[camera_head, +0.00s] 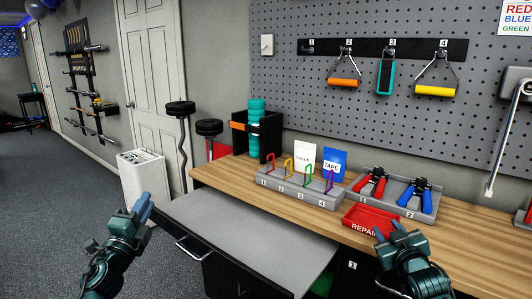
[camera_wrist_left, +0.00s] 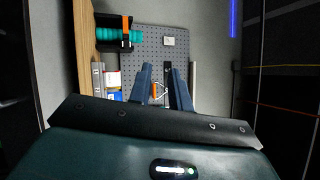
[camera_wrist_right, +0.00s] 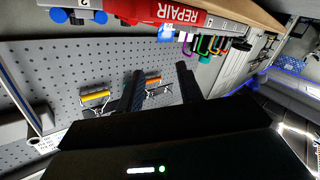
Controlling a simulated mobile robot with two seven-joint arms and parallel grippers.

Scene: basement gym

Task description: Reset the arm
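My left gripper (camera_head: 144,207) is raised in front of the bench's left part, beside the grey drawer-like surface. In the left wrist view its two fingers (camera_wrist_left: 162,85) stand apart with nothing between them; it is open and empty. My right gripper (camera_head: 398,232) is raised near the bench's front edge, just in front of the red REPAIR tray (camera_head: 372,217). In the right wrist view its two fingers (camera_wrist_right: 161,85) stand apart with nothing held. I cannot tell whether the right gripper touches the tray.
The wooden bench (camera_head: 230,177) carries a grey rack (camera_head: 300,190) with coloured hooks, a holder with red and blue hand grips (camera_head: 371,185), and a black stand with a teal roller (camera_head: 256,115). A grey pull-out top (camera_head: 240,232) juts out below. Carpet at left is clear.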

